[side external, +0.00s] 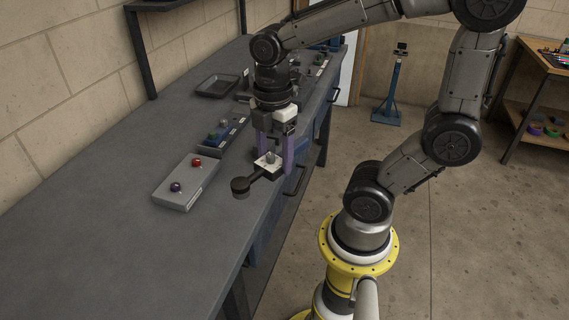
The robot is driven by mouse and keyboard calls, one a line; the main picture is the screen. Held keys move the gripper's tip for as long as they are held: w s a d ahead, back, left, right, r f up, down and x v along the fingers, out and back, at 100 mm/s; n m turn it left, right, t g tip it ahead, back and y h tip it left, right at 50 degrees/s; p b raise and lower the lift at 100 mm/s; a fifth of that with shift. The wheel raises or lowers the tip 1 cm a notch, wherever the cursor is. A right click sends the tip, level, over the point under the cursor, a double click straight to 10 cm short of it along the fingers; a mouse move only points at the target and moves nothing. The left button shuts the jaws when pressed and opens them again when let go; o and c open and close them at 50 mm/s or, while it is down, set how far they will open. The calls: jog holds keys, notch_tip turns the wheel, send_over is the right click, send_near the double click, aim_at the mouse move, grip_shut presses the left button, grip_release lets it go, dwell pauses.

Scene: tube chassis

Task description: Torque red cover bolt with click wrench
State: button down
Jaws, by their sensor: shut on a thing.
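My gripper (272,158) points down near the bench's right edge, to the right of the block. It is shut on a dark tool with a pale square body and a round black end, which looks like the click wrench (241,187). The wrench is apart from the red bolt. Whether it touches the bench is hard to tell.
A dark tray with coloured parts (222,135) sits just behind the cover block. A shallow black tray (217,86) lies farther back. More small fixtures (312,62) stand at the bench's far end. The near part of the grey bench (100,255) is clear.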

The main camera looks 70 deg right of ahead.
jog(key=w+d+f+m, duration=0.1)
jog(key=w+d+m, duration=0.2)
jog(key=w+m, duration=0.3)
jog(key=w+d+f+m, duration=0.1)
jog(key=w+d+m, duration=0.25)
jog(key=w, duration=0.55)
jog(key=shift+m, duration=0.75)
jog(key=shift+w+d+f, duration=0.2)
jog(key=shift+d+f, duration=0.3)
jog(key=shift+f, duration=0.65)
jog(key=shift+w+d+f, duration=0.15)
jog(key=shift+d+f, duration=0.3)
jog(key=shift+f, duration=0.75)
jog(key=shift+w+d+f, duration=0.2)
jog(key=shift+d+f, duration=0.3)
jog(key=shift+f, duration=0.65)
jog(key=shift+f, duration=0.95)
grip_release()
